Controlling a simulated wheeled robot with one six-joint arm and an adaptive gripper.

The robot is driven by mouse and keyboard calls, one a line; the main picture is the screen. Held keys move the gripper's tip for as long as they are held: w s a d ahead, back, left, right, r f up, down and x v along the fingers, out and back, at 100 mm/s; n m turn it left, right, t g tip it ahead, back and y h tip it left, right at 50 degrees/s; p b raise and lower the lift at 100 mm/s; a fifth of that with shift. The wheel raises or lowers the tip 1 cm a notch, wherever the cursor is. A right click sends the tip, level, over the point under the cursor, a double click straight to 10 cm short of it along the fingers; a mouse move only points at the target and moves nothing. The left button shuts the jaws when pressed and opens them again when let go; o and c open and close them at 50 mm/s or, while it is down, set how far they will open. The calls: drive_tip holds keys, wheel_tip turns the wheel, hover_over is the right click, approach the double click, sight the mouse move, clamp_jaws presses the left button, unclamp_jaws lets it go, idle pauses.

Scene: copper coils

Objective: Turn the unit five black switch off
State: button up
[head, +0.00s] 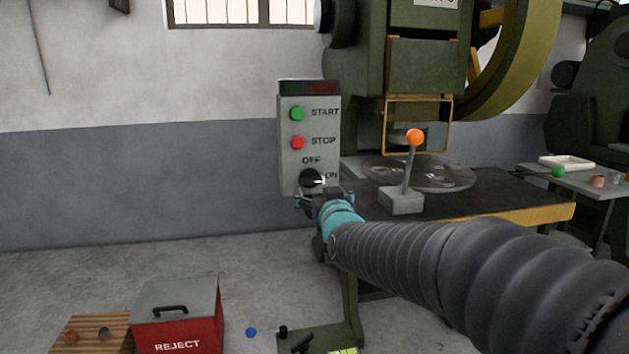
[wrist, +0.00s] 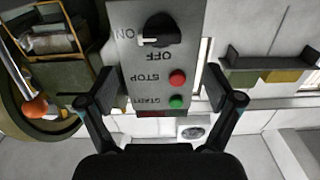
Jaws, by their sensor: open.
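The black switch (head: 311,178) is a round knob low on a grey control panel (head: 291,158). Its white mark points right, at the ON label; the OFF label is above it. The wrist view shows the panel upside down, with the knob (wrist: 163,29) and its white pointer at ON. My gripper (head: 322,198) is just below and in front of the knob in the head view. In the wrist view my gripper (wrist: 156,88) has its fingers spread wide, with nothing between them but the panel behind. I cannot tell how far the fingertips are from the panel.
A green START button (head: 297,114) and red STOP button (head: 298,142) sit above the switch. An orange-knobbed lever (head: 414,138) stands on the press table (head: 500,205) to the right. A red REJECT box (head: 178,330) is on the floor at left. The left wall side is clear.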

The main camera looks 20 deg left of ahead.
sight(313, 180)
drive_tip(key=p+x, duration=0.1)
drive_tip(key=x, duration=0.7)
drive_tip(key=shift+w+a, duration=0.1)
drive_tip(key=shift+w, duration=0.25)
drive_tip(key=c, duration=1.1)
